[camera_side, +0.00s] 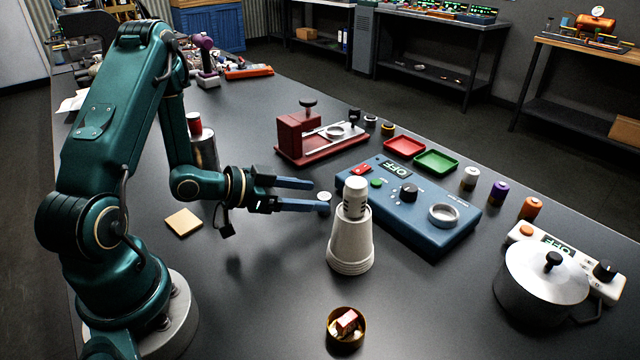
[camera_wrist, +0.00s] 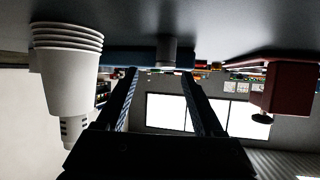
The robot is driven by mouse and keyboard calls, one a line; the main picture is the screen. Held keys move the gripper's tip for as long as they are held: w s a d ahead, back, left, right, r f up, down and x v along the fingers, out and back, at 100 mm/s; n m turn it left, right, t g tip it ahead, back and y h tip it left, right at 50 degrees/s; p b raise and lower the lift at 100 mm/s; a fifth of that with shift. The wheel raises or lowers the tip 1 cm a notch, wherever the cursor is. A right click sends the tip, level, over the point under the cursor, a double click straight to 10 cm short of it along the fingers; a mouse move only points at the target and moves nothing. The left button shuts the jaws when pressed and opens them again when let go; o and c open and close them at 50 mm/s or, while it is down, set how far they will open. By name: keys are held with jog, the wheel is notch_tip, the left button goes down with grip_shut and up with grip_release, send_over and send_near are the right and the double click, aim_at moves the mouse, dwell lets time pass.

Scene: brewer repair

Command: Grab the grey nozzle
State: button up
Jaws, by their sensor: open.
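A small grey cylinder with a pale top, which looks like the grey nozzle (camera_side: 324,196), is at my fingertips in the side view. In the wrist view, which is upside down, the grey nozzle (camera_wrist: 167,50) is ahead, in line with the gap between my fingers. My gripper (camera_side: 318,196) is open and level, its two blue fingers pointing right. In the wrist view my gripper (camera_wrist: 160,72) has nothing between its fingers.
A stack of white cups (camera_side: 350,245) with a slotted pale piece (camera_side: 355,196) on top stands close to the right of my fingertips. The blue brewer base (camera_side: 420,210) lies behind it. A red press (camera_side: 300,135) is farther back. A small brass bowl (camera_side: 346,336) is in front.

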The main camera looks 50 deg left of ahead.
aim_at(324, 196)
jog(key=shift+s+a+f, duration=0.2)
jog(key=shift+f, duration=0.25)
jog(key=shift+w+a+f+n+y, duration=0.1)
jog(key=shift+n+y, duration=0.2)
jog(key=shift+x, duration=2.35)
jog(key=shift+c, duration=0.3)
grip_shut()
